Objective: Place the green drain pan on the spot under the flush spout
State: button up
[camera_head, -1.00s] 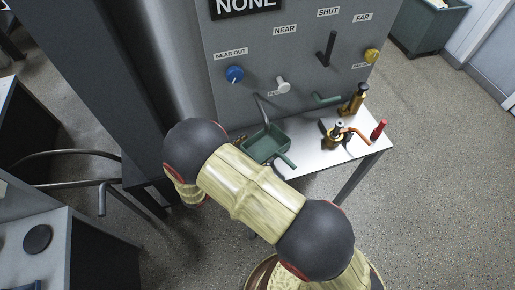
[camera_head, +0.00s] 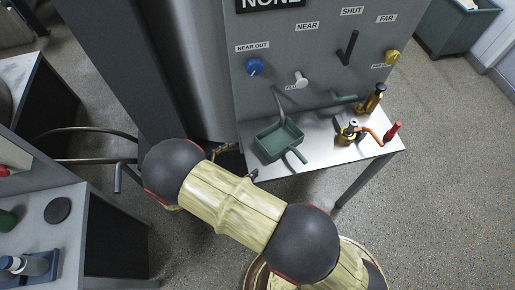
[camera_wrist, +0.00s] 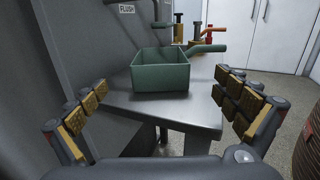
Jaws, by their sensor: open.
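The green drain pan (camera_head: 279,141) is an open rectangular tray with a stub handle, upright on the grey table beside the machine panel. It also shows in the wrist view (camera_wrist: 160,77). The thin grey flush spout (camera_head: 278,101) comes down from the panel at the pan's back edge; exact alignment is hard to judge. In the wrist view, a spout hangs over the pan's far side. My gripper (camera_wrist: 161,88) is open and empty, its padded fingers apart on either side of the view, short of the pan. In the head view my gripper (camera_head: 238,161) is partly hidden behind my arm.
A bottle-like brass fitting (camera_head: 374,98) and a brass valve with a red-handled tool (camera_head: 392,132) stand on the table's right. A side bench (camera_head: 100,210) is at left.

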jog(key=shift+a+r, duration=0.1)
jog(key=s+d+r+m+g+y, duration=0.2)
jog(key=d+r+m+g+y, duration=0.3)
jog(key=d+r+m+g, duration=1)
jog(key=s+d+r+m+t+y, duration=0.9)
jog(key=s+d+r+m, duration=0.1)
jog(key=r, duration=0.4)
jog(key=shift+s+d+r+m, duration=0.35)
jog(key=shift+s+d, duration=0.2)
jog(key=shift+d, duration=0.2)
